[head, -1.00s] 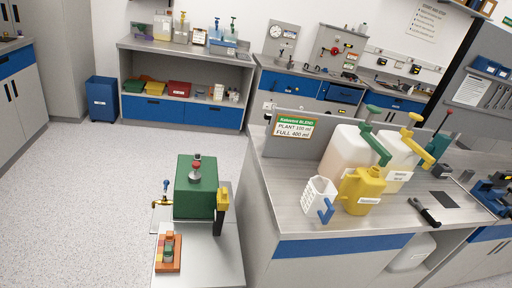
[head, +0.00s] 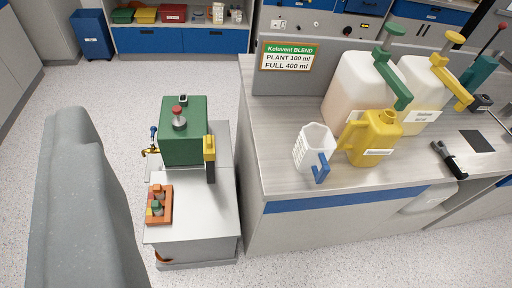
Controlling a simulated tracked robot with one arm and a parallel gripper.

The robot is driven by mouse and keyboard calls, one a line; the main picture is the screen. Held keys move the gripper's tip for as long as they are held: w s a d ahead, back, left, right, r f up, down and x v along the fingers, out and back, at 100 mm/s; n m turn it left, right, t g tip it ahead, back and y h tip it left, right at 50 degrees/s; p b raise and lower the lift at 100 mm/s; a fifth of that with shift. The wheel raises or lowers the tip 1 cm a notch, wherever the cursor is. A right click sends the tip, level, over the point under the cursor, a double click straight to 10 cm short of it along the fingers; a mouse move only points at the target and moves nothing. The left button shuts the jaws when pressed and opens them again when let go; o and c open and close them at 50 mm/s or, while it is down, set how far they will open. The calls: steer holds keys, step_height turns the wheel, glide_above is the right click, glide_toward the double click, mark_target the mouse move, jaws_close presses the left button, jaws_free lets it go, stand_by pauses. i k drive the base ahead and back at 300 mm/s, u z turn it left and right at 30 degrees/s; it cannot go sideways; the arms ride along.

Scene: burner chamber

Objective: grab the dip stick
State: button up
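I cannot make out for certain which thing is the dip stick. A green tank (head: 184,135) stands on a low grey stand. On its top is a red-capped fitting (head: 179,115) and a small dark cap. A yellow piece with a dark strip below it (head: 210,160) is at the tank's right side. A brass tap with a blue handle (head: 151,148) sticks out at its left. My gripper is not in view. A large grey shape at the left edge looks like part of my arm.
A bench (head: 285,175) on the right holds a white cup with blue handle (head: 315,148), a yellow jug (head: 375,138), pump canisters (head: 360,90) and a black tool (head: 450,160). An orange rack (head: 159,205) sits on the stand (head: 205,215). Floor behind the stand is clear.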

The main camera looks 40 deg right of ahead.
mark_target(209, 152)
steer(key=z, duration=1.2)
steer(key=i, duration=1)
steer(key=z, duration=0.05)
